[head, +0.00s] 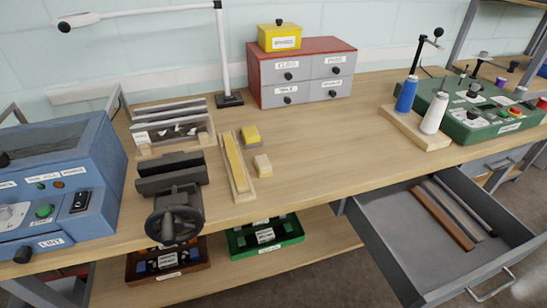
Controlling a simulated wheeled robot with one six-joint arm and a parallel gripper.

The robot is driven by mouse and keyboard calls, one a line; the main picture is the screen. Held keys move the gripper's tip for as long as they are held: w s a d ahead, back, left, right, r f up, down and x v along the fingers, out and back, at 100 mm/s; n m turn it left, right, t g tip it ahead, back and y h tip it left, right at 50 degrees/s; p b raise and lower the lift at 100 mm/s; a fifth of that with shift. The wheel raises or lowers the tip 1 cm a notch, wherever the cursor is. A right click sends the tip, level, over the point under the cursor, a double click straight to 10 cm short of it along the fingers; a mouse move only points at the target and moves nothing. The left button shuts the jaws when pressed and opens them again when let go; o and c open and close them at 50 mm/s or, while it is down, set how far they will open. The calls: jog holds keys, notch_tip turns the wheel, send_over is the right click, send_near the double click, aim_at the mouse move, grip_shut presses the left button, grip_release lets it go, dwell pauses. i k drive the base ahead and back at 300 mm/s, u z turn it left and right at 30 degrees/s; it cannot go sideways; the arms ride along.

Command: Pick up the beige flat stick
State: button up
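A long, flat yellowish-beige stick (236,163) lies lengthwise in a narrow, pale wooden tray (245,195) left of the middle of the workbench. In the open grey drawer (395,250) at the lower right lie a flat brown stick (442,219), a grey-taupe flat stick (457,209) and a thin dark rod (466,205), side by side. The stick in the tray is the one nearest to beige; the drawer sticks look browner or greyer. My gripper is not in view.
Left of the tray stand a dark vise (173,190) and a blue machine (60,180). Small blocks (262,165) lie right of the tray. A grey drawer cabinet (305,75) and lamp (225,50) stand behind. The bench (330,140) is clear in the middle.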

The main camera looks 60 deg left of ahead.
aim_at(242, 183)
jog(key=k, duration=0.7)
jog(key=u, duration=0.95)
jog(key=i, duration=0.5)
